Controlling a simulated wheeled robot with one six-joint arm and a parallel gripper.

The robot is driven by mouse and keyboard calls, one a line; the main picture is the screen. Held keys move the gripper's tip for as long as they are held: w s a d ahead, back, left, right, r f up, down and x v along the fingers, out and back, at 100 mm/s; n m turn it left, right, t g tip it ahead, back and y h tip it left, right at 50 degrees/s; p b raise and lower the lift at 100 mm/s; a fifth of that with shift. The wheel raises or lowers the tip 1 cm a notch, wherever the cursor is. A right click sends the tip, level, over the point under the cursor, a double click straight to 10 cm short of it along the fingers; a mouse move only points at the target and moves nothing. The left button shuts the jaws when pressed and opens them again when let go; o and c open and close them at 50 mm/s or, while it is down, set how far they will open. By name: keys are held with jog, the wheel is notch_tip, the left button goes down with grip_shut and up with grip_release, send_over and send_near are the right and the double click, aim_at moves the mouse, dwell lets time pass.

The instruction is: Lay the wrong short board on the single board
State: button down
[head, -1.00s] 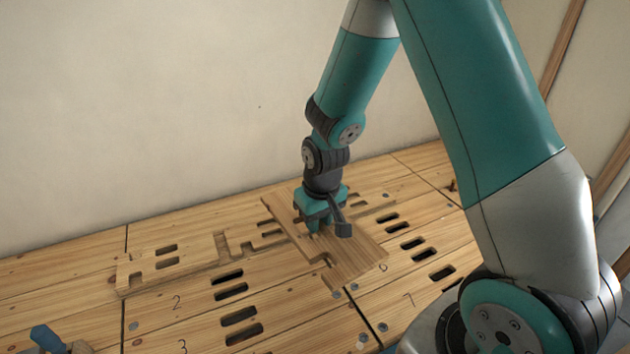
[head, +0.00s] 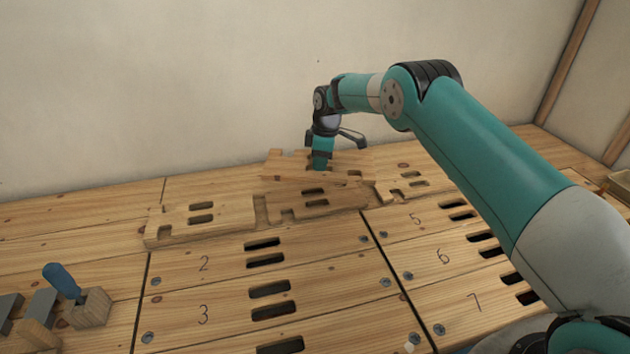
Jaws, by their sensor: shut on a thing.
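My gripper (head: 321,167) is shut on a notched wooden short board (head: 285,166), which I take to be the wrong short board. It holds this board near the back of the bench, over or just behind the other boards; the gap below it is hard to judge. The fingertips are small and partly hidden by the board.
The wooden bench (head: 215,290) has numbered rows with dark slots. A blue-handled tool in a wooden block (head: 90,308) and grey-topped blocks stand at the front left. The pale wall (head: 150,90) rises close behind the bench. The far left bench is clear.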

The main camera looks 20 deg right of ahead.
jog(key=f+n, duration=0.1)
jog(key=w+f+n+b, duration=0.1)
jog(key=a+f+n+b, duration=0.1)
jog(key=shift+w+n, duration=0.35)
jog(key=shift+n, duration=0.05)
jog(key=shift+f, duration=0.1)
jog(key=b, duration=0.4)
send_over(315, 198)
jog(key=shift+w+d+f, duration=0.1)
jog(key=shift+f, duration=2.4)
jog(key=shift+f, duration=0.2)
jog(key=shift+f+b, duration=1.45)
jog(key=shift+f, duration=0.15)
jog(key=c, duration=0.9)
grip_release()
